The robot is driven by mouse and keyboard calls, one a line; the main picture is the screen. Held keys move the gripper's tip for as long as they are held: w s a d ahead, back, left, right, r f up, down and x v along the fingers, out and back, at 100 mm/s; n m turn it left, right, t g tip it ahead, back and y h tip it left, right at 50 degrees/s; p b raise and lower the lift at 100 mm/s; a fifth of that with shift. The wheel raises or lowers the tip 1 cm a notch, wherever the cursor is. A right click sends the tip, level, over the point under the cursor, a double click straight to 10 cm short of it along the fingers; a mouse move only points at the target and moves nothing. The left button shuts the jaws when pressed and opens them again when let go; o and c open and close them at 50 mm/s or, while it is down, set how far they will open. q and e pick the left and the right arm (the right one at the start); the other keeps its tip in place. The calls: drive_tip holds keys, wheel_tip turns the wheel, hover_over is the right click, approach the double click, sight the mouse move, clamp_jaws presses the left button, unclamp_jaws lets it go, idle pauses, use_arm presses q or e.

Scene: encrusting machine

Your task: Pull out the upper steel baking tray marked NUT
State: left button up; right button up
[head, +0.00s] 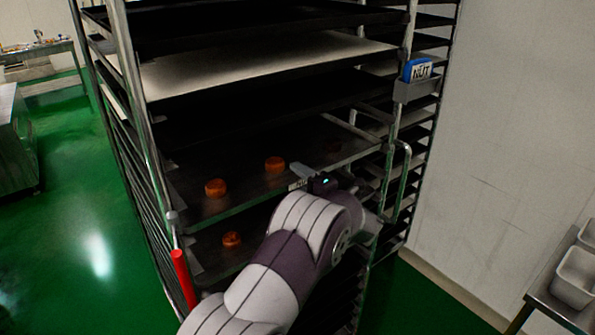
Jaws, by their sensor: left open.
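The upper steel baking tray (240,203) with round orange-brown cakes (275,163) sits in the rack at mid height. A small white label shows on its front edge; its text is too small to read. My left gripper (304,175) is at that front edge, beside the label, and is open. I cannot tell whether its fingers straddle the rim or touch it. My forearm hides part of the tray's front. A lower tray (205,256) with a cake (231,239) sits below. My right gripper is not in view.
The metal rack (133,90) holds several dark trays and a pale sheet (255,60) above. A white wall and a side table with metal pans (577,277) are right. Green floor is clear at left.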

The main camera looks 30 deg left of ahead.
use_arm(q)
drive_tip(key=shift+w+a, duration=0.2)
drive_tip(key=shift+a, duration=0.15)
drive_tip(key=shift+w+a+f, duration=0.1)
drive_tip(key=shift+a, duration=0.1)
drive_tip(key=shift+d, duration=0.1)
clamp_jaws()
drive_tip(key=shift+s+d+f, duration=0.1)
drive_tip(key=shift+s+d, duration=0.1)
drive_tip(key=shift+d, duration=0.1)
drive_tip(key=b+v, duration=0.6)
drive_tip(key=v, duration=0.8)
drive_tip(key=shift+d, duration=0.25)
drive_tip(key=shift+s, duration=0.15)
unclamp_jaws()
